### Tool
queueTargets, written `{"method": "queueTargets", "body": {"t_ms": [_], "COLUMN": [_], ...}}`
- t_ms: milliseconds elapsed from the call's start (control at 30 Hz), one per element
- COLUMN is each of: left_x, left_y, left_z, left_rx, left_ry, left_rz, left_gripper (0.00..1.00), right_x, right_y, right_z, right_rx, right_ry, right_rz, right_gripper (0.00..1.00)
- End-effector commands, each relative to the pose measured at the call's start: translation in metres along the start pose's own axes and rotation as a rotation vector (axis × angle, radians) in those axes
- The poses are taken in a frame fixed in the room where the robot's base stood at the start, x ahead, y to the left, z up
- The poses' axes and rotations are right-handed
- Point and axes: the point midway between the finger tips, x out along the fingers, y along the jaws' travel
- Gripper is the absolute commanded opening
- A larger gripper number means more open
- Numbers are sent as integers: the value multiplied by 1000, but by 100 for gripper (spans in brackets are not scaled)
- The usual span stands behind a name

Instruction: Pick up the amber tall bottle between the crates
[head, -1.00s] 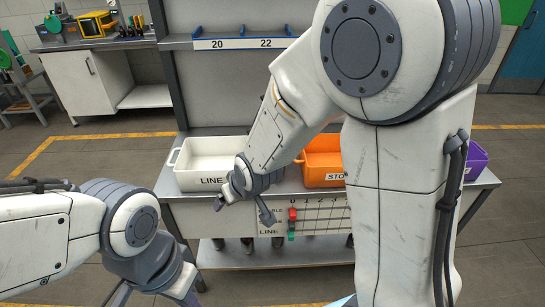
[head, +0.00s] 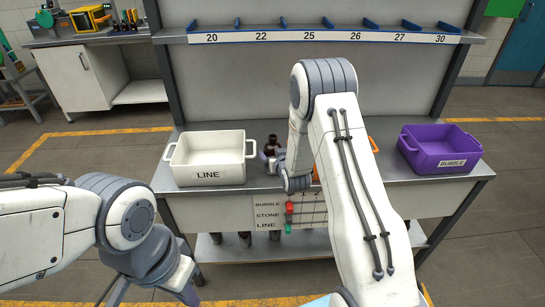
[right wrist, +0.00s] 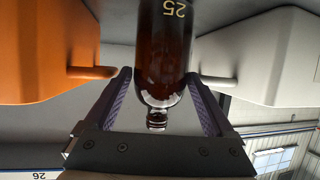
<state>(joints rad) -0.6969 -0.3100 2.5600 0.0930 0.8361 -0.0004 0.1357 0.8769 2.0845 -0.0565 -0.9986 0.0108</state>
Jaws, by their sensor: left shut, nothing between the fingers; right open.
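The amber tall bottle (head: 272,141) stands on the bench just right of the white LINE crate (head: 207,177), its lower part hidden by my right gripper (head: 271,160). In the right wrist view the brown glass bottle (right wrist: 166,45) appears upside down, marked 25, between the open fingers of my right gripper (right wrist: 157,78). One finger is on each side of it, and I see no firm grip. The orange crate (right wrist: 50,55) and the white crate (right wrist: 265,55) flank it. My left gripper (head: 187,295) is low at the bottom edge, partly cut off, away from the bottle.
The orange crate is mostly hidden behind my right arm in the head view; a handle (head: 373,144) shows. A purple BUBBLE crate (head: 440,150) stands at the right end of the bench. A numbered shelf (head: 325,37) runs above. Crate handles lie close to my right fingers.

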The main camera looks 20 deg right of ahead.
Motion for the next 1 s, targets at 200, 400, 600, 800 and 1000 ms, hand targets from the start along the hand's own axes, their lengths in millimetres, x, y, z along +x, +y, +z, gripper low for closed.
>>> {"method": "queueTargets", "body": {"t_ms": [200, 400, 600, 800, 1000], "left_x": [-10, -14, -14, -14, -14], "left_y": [1, 1, 1, 1, 1], "left_z": [-1, -1, -1, -1, -1], "left_rx": [0, 0, 0, 0, 0], "left_ry": [0, 0, 0, 0, 0], "left_rz": [0, 0, 0, 0, 0], "left_gripper": [0, 0, 0, 0, 0], "right_x": [24, 48, 53, 52, 52], "right_y": [0, 0, 0, 0, 0], "right_z": [0, 2, 2, 2, 1], "right_rx": [0, 0, 0, 0, 0], "right_ry": [-1, -1, -1, 0, 2], "right_rz": [-1, 0, 0, 0, 0], "right_gripper": [88, 88, 88, 54, 13]}}
